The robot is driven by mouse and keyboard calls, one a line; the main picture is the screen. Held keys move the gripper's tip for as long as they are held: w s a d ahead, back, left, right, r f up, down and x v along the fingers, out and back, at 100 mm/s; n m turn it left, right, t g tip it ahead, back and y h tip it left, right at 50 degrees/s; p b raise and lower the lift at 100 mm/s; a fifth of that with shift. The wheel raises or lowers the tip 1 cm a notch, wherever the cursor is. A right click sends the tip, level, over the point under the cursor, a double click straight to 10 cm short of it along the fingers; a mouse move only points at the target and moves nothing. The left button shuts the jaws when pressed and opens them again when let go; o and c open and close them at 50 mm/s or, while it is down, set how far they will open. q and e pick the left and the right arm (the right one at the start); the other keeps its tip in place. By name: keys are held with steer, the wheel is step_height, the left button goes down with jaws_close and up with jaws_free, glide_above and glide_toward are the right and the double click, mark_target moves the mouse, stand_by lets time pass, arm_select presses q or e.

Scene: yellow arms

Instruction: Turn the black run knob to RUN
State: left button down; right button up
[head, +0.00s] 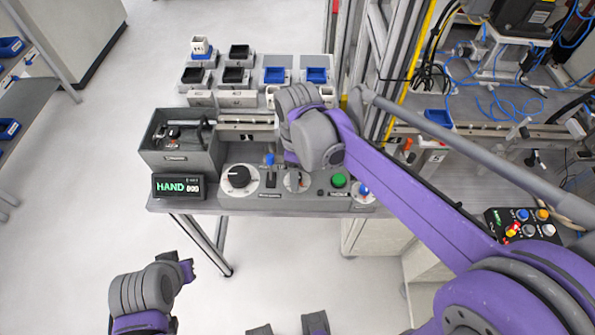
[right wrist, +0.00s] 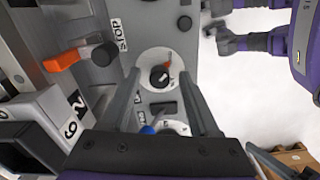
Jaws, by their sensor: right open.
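In the right wrist view a black knob (right wrist: 160,76) with a pale pointer sits on a round white plate that has a red-orange mark. My right gripper (right wrist: 158,88) is open, its fingers on either side of the knob; contact is not clear. In the head view the control panel (head: 215,203) carries a large black knob (head: 238,177) and a smaller dial (head: 293,181); I cannot tell which is the one between my fingers. My right arm hides the right fingertips there. A display (head: 179,187) reads HAND. My left gripper (head: 187,270) hangs in front of the bench, away from the panel.
A green button (head: 339,180) and a blue knob (head: 364,190) are on the panel's right. A grey bin (head: 178,158) stands at the left. Behind are blocks in holders. An orange lever (right wrist: 62,60) and a STOP label (right wrist: 119,35) show in the wrist view.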

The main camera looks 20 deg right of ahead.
jaws_close()
stand_by(0.3)
steer(key=shift+m, duration=0.3)
steer(key=m, duration=0.8)
steer(key=shift+m, duration=0.4)
steer(key=m, duration=0.4)
steer(key=shift+m, duration=0.3)
steer(key=shift+a+m, duration=0.1)
steer(key=shift+m, duration=1.8)
